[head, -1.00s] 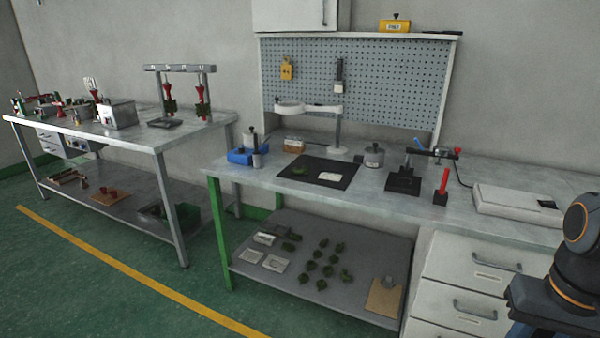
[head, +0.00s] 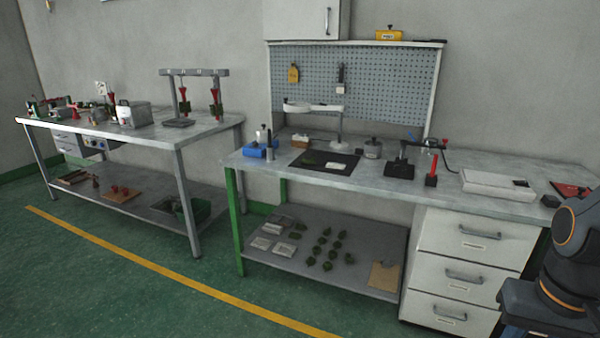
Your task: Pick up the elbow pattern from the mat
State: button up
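A black mat (head: 303,158) lies on the top of the right workbench. A small dark green piece (head: 311,160), likely the elbow pattern, lies on the left part of the mat; it is too small to make out its shape. A small white block or card (head: 335,166) lies on the right part of the mat. Part of my arm shows at the lower right edge, well to the right of the mat. My gripper is out of view.
On the bench (head: 385,187) stand a white ring lamp (head: 312,107), a grey pot (head: 373,148), a blue bin (head: 260,150), a black stand (head: 399,171) and a red post (head: 432,170). Several green pieces (head: 325,250) lie on the lower shelf. Green floor (head: 130,290) is clear in front.

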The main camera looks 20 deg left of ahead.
aim_at(312, 160)
jog(key=z, duration=0.05)
jog(key=k, duration=0.55)
jog(key=u, duration=0.95)
jog(key=i, duration=0.9)
jog(key=u, duration=0.7)
jog(key=i, duration=0.9)
jog(key=z, duration=0.45)
jog(key=i, duration=0.75)
jog(key=z, duration=1.2)
jog(key=i, duration=0.45)
jog(key=z, duration=0.4)
